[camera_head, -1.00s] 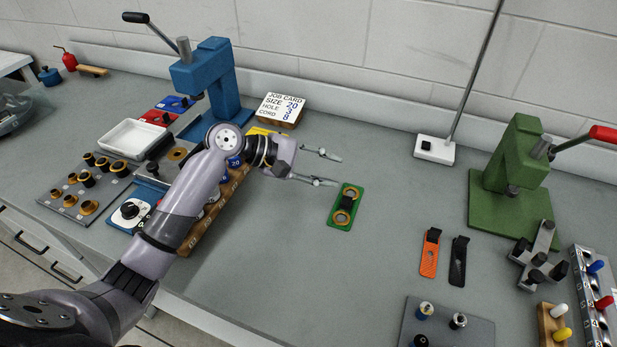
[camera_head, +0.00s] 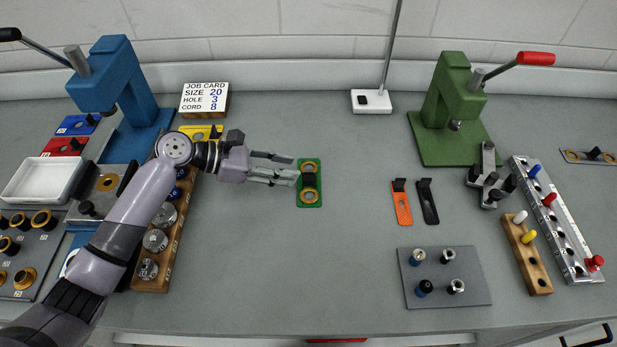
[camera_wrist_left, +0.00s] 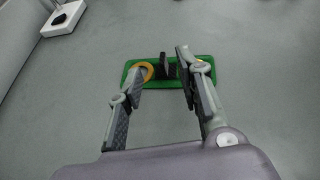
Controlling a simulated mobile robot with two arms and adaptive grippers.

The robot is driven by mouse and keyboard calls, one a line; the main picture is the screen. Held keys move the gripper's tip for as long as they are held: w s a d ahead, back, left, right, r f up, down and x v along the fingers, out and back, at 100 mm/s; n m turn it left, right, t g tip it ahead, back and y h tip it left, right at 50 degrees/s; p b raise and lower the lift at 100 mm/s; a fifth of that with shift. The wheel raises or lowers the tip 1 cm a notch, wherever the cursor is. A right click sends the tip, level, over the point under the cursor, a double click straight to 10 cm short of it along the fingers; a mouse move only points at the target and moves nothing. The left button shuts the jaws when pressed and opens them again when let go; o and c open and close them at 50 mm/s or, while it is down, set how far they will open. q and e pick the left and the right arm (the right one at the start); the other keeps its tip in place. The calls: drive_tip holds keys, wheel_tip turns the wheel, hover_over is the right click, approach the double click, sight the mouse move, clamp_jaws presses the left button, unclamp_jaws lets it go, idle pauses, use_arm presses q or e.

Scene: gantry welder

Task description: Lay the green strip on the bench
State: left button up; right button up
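The green strip (camera_head: 310,189) lies flat on the grey bench (camera_head: 350,235), right of my left gripper. It carries two brass rings and an upright black tab between them. In the left wrist view the strip (camera_wrist_left: 207,72) lies crosswise beyond the fingers. My left gripper (camera_head: 296,173) points right, with its fingertips at the strip's left edge. In the left wrist view the left gripper (camera_wrist_left: 160,72) has a gap between its fingers, and the black tab (camera_wrist_left: 167,66) shows in that gap. I see no grip on it. My right gripper is not in view.
Orange (camera_head: 402,203) and black (camera_head: 428,202) straps lie to the right, before a green press (camera_head: 452,110). A peg plate (camera_head: 470,290) is at front right. A wooden ring block (camera_head: 160,245) and blue press (camera_head: 120,95) are left. The bench's middle is clear.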

sight(305, 173)
use_arm(q)
drive_tip(key=x, duration=0.5)
drive_tip(key=shift+f+p, duration=0.3)
drive_tip(key=shift+c, duration=0.5)
clamp_jaws()
